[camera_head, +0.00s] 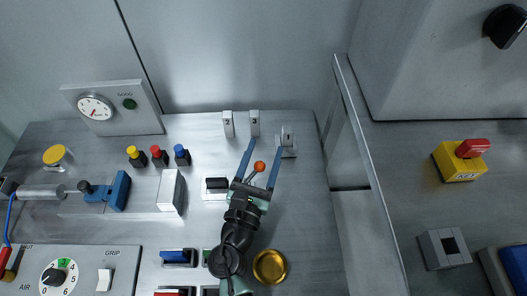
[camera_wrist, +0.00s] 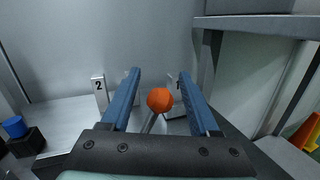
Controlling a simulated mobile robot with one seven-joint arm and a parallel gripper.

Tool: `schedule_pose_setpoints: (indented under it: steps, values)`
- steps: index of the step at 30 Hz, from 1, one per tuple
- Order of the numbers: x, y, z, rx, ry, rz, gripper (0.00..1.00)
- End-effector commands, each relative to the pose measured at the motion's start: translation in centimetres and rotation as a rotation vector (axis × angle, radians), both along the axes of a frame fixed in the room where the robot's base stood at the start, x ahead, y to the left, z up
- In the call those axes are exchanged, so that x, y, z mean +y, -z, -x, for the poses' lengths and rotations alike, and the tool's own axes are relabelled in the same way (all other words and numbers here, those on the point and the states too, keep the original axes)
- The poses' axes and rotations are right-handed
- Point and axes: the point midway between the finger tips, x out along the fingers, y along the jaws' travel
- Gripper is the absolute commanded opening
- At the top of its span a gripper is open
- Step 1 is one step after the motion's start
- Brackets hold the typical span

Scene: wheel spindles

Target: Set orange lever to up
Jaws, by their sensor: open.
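The orange lever (camera_head: 259,167) has a round orange knob on a thin metal stem. In the wrist view the orange knob (camera_wrist: 159,100) sits between the two blue fingers, apart from both, with its stem running down below it. My gripper (camera_head: 262,146) is open, its blue fingers on either side of the lever and reaching past the knob. In the wrist view my gripper (camera_wrist: 158,78) shows empty space between each finger and the knob. The lever's base is hidden behind my gripper.
White blocks marked 2 (camera_head: 228,124), 3 (camera_head: 254,123) and 1 (camera_head: 288,139) stand behind the lever. A black-topped switch (camera_head: 216,185) is close on the left. A metal post and partition (camera_head: 345,150) stand to the right. A brass dish (camera_head: 270,267) lies in front.

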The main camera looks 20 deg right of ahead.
Motion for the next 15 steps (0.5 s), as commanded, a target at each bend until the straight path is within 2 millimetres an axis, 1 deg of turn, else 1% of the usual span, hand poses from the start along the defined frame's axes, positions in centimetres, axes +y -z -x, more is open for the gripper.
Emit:
schedule_pose_setpoints:
  steps: [4, 10, 15]
  values:
    - [1.1, 0.2, 1.5, 0.003, -0.003, -0.001, 0.62]
    - [3.0, 0.5, 4.3, 0.004, -0.003, 0.0, 0.62]
    - [4.1, 0.6, 5.7, 0.003, -0.003, 0.001, 0.62]
